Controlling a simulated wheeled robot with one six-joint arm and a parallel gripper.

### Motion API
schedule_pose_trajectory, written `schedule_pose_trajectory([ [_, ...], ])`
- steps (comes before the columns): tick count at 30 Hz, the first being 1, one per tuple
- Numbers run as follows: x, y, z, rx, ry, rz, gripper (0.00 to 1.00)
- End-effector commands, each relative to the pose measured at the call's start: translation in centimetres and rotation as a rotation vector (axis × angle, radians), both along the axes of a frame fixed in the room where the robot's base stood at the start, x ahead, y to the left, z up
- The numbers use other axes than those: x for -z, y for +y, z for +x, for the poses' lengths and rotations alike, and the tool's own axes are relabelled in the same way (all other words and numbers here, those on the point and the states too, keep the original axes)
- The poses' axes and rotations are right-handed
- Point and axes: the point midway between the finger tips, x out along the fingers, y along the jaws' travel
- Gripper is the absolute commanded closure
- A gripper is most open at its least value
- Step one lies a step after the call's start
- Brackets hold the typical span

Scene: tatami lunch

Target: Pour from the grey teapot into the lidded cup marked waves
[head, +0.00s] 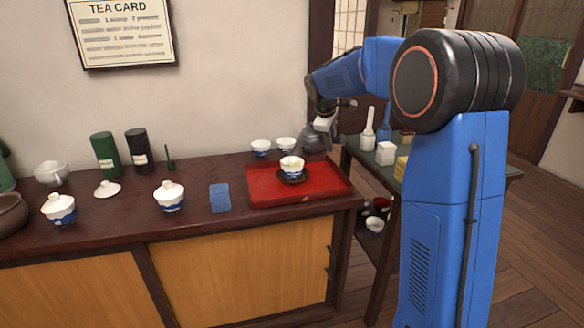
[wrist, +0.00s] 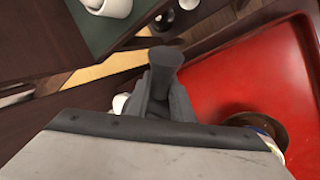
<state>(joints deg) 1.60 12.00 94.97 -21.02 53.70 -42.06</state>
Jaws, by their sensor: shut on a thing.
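In the wrist view the dark grey handle (wrist: 165,66) stands between the fingers; the spout is hidden. Two white cups with lids on stand on the counter: one at far left (head: 59,209), one left of the blue cloth (head: 169,198). Both have blue patterns, too small to tell which is waves. An open cup (head: 291,166) sits on a dark saucer (head: 291,178) on the tray. A loose white lid (head: 107,189) lies at left.
The red tray (head: 262,197) fills the counter's right end. Two small cups (head: 261,147) stand behind it. A blue cloth (head: 220,198), a green canister (head: 105,153) and a black canister (head: 137,148) are on the counter. A side table (head: 392,166) with bottles stands right.

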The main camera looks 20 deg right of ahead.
Motion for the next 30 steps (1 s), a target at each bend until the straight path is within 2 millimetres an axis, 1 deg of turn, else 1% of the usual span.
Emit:
schedule_pose_trajectory([
  [7,0.4,-0.3,0.4,0.001,0.031,0.030,1.00],
  [12,1.0,-0.8,0.9,0.002,0.085,0.079,1.00],
  [21,1.0,-1.4,1.5,0.001,0.180,0.166,1.00],
  [30,0.9,-1.4,1.7,-0.003,0.207,0.192,1.00],
])
